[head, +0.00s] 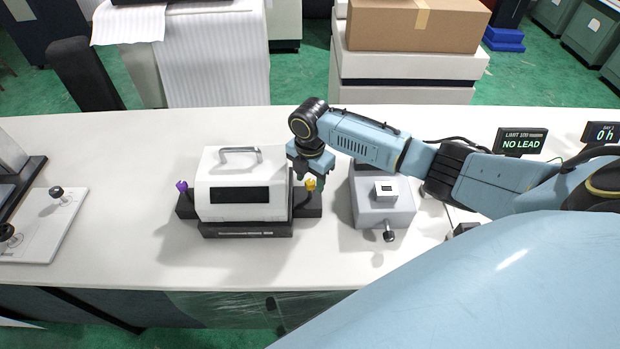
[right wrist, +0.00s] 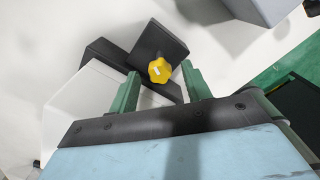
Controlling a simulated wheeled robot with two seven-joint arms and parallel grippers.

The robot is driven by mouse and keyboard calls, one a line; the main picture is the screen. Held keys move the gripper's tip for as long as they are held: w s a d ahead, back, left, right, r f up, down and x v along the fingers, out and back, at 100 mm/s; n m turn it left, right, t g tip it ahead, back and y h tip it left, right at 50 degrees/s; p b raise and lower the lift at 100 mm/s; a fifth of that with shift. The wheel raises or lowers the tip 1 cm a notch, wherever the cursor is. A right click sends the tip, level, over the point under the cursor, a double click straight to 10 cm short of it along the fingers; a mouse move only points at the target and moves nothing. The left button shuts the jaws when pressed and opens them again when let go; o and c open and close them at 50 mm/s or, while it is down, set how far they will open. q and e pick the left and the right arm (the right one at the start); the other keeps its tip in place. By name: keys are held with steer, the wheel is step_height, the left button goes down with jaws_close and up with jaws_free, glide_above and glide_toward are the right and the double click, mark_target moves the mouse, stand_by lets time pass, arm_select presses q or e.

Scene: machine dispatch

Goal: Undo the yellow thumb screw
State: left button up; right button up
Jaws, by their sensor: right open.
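The yellow thumb screw (head: 310,184) is on the dark block at the right side of the white machine (head: 226,207). In the right wrist view the yellow knob (right wrist: 159,71) shows in front of a black block (right wrist: 155,45). My right gripper (head: 311,173) is at the machine's right side, over the yellow screw. In the right wrist view its two green fingers (right wrist: 160,76) are apart, with the knob between their tips in the picture. I cannot tell how far above the knob they are. A purple thumb screw (head: 182,187) is on the machine's left side. My left gripper is not in view.
A grey box (head: 395,212) with a front knob stands right of the machine. A white plate (head: 45,240) with black knobs lies at the left. A sign (head: 522,141) reads "NO LEAD". The tabletop in front of the machine is clear.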

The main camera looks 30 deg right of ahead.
steer(key=shift+f, duration=0.2)
steer(key=c, duration=1)
steer(key=shift+r+n+p, duration=0.1)
steer(key=shift+n+p, duration=0.2)
steer(key=shift+n, duration=1.3)
steer(key=o, duration=1)
